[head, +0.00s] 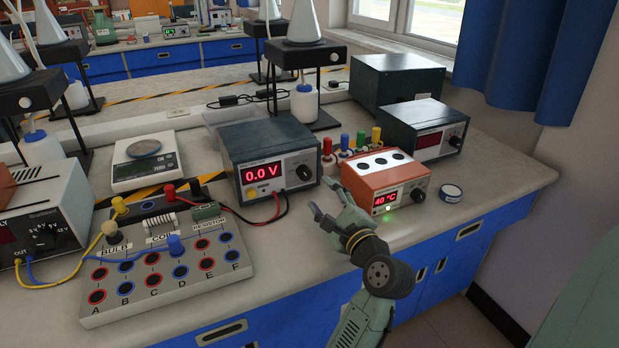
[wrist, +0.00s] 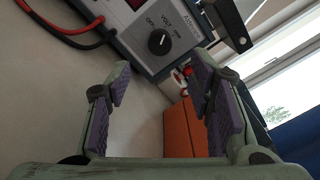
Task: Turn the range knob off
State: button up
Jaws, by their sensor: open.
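The range knob (head: 304,172) is a round black dial on the front right of the grey-blue meter (head: 268,147). The meter's red display reads 0.0 V. In the wrist view the knob (wrist: 158,41) lies ahead of and between my fingertips, with OFF and VOLT printed around it. It carries a short white mark, too small to tell which label it points to. My gripper (head: 329,199) is open and empty, in front of the knob and a little to its right. In the wrist view my gripper (wrist: 161,73) has both fingers apart, not touching the knob.
An orange heater box (head: 369,184) showing 40 °C stands close to the right of my gripper. Red and black leads (head: 262,214) run from the meter's front. The circuit board (head: 215,277) lies left. Bare bench (head: 290,245) shows in front of the meter.

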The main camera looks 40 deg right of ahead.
aim_at(307, 176)
jog(key=p+x, duration=0.1)
jog(key=x, duration=0.7)
jog(key=shift+w+p, duration=0.15)
jog(key=shift+p, duration=0.15)
grip_shut()
jog(key=shift+n, duration=0.4)
jog(key=n+b, duration=0.2)
jog(key=n, duration=0.2)
jog(key=shift+n, duration=0.3)
jog(key=n+b, duration=0.2)
jog(key=n, duration=0.2)
jog(key=shift+n, duration=0.3)
jog(key=shift+r, duration=0.1)
